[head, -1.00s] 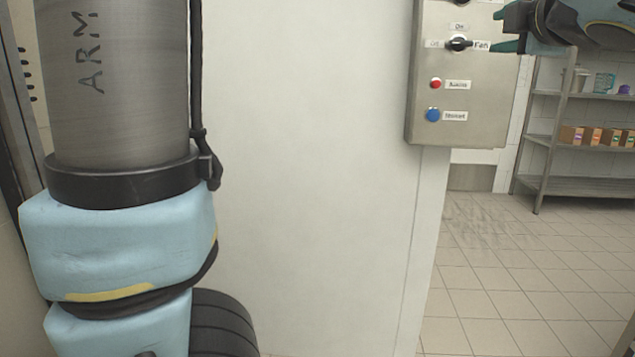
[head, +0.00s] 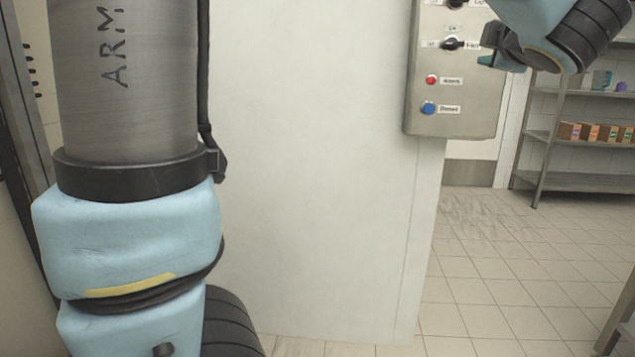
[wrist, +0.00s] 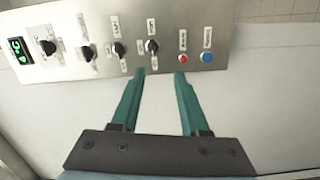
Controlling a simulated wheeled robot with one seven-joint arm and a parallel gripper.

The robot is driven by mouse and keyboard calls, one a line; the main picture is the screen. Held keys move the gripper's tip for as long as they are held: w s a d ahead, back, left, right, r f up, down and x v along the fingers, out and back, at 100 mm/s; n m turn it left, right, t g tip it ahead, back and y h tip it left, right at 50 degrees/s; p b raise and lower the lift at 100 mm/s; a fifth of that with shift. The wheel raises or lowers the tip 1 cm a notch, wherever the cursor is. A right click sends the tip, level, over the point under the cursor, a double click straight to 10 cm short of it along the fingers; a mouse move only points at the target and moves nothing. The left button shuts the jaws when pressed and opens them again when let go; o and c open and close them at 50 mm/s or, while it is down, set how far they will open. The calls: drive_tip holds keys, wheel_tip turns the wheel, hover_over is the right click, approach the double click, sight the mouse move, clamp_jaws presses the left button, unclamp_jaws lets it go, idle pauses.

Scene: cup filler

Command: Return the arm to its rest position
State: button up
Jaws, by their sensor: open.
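My gripper (wrist: 160,74) shows in the wrist view with its two green fingers apart and nothing between them. In the head view my gripper (head: 484,61) is at the upper right, beside the right edge of the control panel (head: 456,118). One green fingertip shows there; the other finger is hidden. I cannot tell the exact gap between fingertips and panel.
The panel carries several black knobs, a red button (head: 431,80) and a blue button (head: 428,108). It hangs at the edge of a white wall (head: 310,180). A metal shelf (head: 570,180) with small boxes stands at the right. Tiled floor (head: 490,270) is open below.

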drive_tip(key=w+a+f+m+g, duration=0.45)
drive_tip(key=a+f, duration=0.25)
drive_tip(key=f, duration=0.4)
drive_tip(key=w+a+f+m+g, duration=0.3)
drive_tip(key=w+a+f+m, duration=0.25)
drive_tip(key=f, duration=0.55)
drive_tip(key=s+a+f+m+g+y, duration=0.1)
drive_tip(key=s+a+f+g, duration=0.2)
drive_tip(key=s+a+f, duration=0.35)
drive_tip(key=s+a+f+m+g+y, duration=0.2)
drive_tip(key=s+a+f+g, duration=0.15)
drive_tip(key=a, duration=0.55)
drive_tip(key=s+a+f+m+g+y, duration=0.1)
drive_tip(key=s+a+f+g, duration=0.1)
drive_tip(key=s+a+f, duration=0.4)
wheel_tip(320, 180, up, 25)
drive_tip(key=w+a+p, duration=0.1)
drive_tip(key=p, duration=2.3)
drive_tip(key=shift+w+m+p, duration=0.15)
drive_tip(key=shift+m+p, duration=0.15)
drive_tip(key=shift+a, duration=0.1)
